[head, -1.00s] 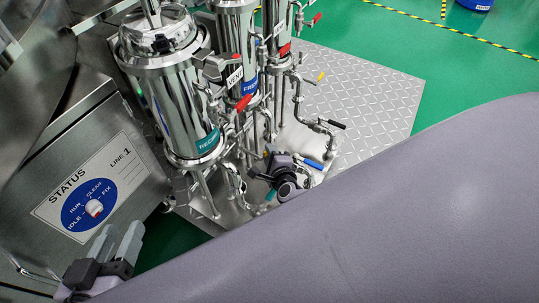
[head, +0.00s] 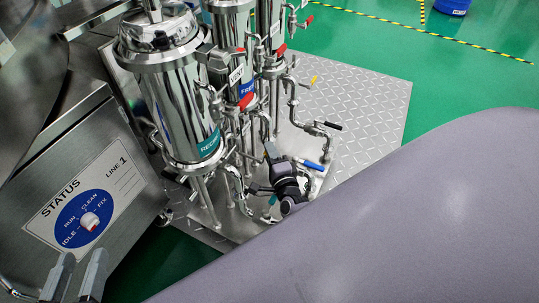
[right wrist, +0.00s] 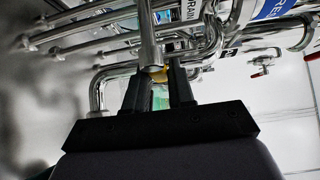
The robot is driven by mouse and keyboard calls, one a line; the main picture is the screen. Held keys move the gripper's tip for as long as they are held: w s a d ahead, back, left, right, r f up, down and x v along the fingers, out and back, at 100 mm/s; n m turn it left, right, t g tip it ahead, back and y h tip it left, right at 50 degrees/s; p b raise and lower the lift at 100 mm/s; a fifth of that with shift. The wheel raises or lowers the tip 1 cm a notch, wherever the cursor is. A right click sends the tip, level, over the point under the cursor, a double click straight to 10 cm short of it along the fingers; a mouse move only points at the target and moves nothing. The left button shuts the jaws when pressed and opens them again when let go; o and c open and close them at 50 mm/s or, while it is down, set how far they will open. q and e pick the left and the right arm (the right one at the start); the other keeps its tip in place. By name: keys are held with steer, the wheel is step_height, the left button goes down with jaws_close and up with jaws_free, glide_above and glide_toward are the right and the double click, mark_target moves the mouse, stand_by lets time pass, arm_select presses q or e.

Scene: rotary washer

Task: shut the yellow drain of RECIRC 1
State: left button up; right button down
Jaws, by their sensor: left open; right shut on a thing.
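The RECIRC vessel (head: 178,85) is the nearest steel cylinder in the head view, with a teal label low on its side. My right gripper (head: 262,172) is among the pipes below and right of it. In the right wrist view, my right gripper (right wrist: 158,88) is shut on a small yellow handle (right wrist: 157,75) under a vertical pipe; a DRAIN tag shows just above. The handle is hidden in the head view, and its exact angle is unclear. My left gripper (head: 75,280) is open and empty at the lower left, in front of the status panel.
A blue handle (head: 314,165) and a black handle (head: 332,126) are close right of my right gripper. Another yellow handle (head: 313,79) sits farther back. Red handles (head: 246,103) are on the upper pipes. The status panel (head: 85,205) stands at left. The tread plate (head: 365,110) is clear.

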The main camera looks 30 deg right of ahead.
arm_select(q)
steer(key=shift+s+f, duration=0.1)
steer(key=shift+f, duration=0.05)
arm_select(e)
steer(key=shift+r, duration=0.15)
arm_select(q)
steer(key=shift+f, duration=0.1)
arm_select(e)
steer(key=c, duration=1)
jaws_free()
steer(key=shift+c, duration=0.2)
